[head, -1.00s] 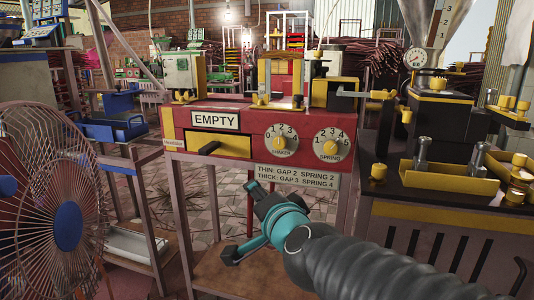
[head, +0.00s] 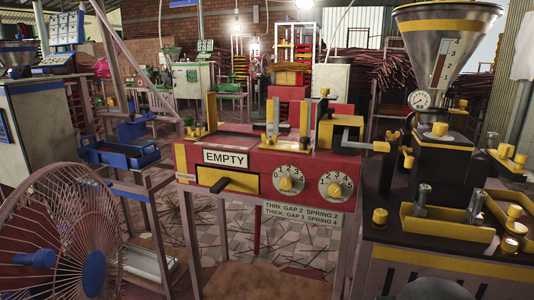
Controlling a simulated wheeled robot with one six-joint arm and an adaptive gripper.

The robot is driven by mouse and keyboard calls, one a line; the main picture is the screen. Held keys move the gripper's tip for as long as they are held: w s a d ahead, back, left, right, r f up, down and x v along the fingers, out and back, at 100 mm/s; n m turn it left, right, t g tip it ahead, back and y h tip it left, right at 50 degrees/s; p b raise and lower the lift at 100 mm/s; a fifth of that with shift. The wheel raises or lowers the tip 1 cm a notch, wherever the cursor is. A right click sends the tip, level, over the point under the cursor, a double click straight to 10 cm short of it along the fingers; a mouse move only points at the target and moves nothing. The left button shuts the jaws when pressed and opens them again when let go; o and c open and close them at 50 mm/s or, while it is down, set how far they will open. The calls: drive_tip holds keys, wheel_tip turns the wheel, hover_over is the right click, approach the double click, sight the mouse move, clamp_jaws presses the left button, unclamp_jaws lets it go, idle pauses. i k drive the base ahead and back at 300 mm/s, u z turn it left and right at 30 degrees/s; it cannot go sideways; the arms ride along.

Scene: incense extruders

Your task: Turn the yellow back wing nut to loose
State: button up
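The black and yellow extruder (head: 440,175) stands at the right under a steel hopper. Several yellow knobs or nuts show on it: one on its top (head: 440,129), one at its left side (head: 408,158), one at its right side (head: 505,151), and one on the front left of its dark top plate (head: 380,215). I cannot tell which is the back wing nut, nor how tight any of them is. My gripper is not in view.
A wire fan (head: 60,240) fills the lower left. The hopper (head: 447,50) rises above the extruder.

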sight(194, 135)
drive_tip(key=z, duration=0.55)
drive_tip(key=k, duration=1.25)
drive_tip(key=u, duration=0.1)
drive_tip(key=i, duration=0.45)
drive_tip(key=u, duration=0.95)
drive_tip(key=i, duration=0.8)
drive_tip(key=u, duration=0.1)
